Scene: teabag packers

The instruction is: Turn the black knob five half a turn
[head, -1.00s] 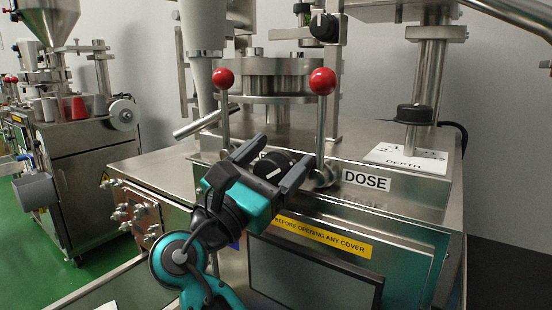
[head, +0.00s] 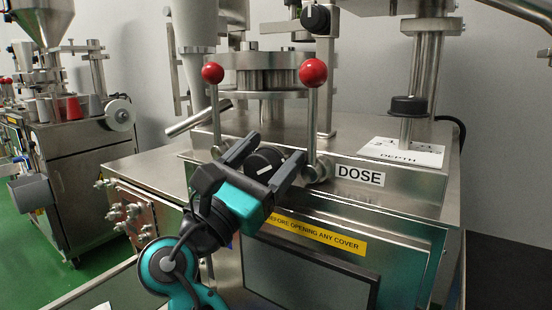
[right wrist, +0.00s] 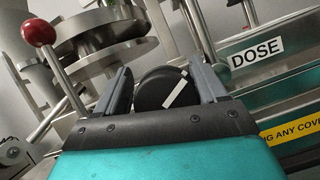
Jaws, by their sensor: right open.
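A black round knob (head: 262,160) with a white pointer line sits on the front of the steel machine, left of the DOSE label (head: 360,176). My right gripper (head: 272,150) is open, with one finger on each side of this knob. In the right wrist view the knob (right wrist: 163,88) shows between the two fingers, its white line slanting up to the right. I cannot tell whether either finger touches it. Another black knob (head: 316,18) with a white line is high on the machine, and a black collar-like knob (head: 408,106) is on the post by the DEPTH label. My left gripper is not in view.
Two levers with red balls (head: 313,72) (head: 213,72) stand close to the knob, one on each side. A dark screen (head: 305,272) and a yellow warning label (head: 315,236) are below. Another machine (head: 70,165) stands apart at the left on a green floor.

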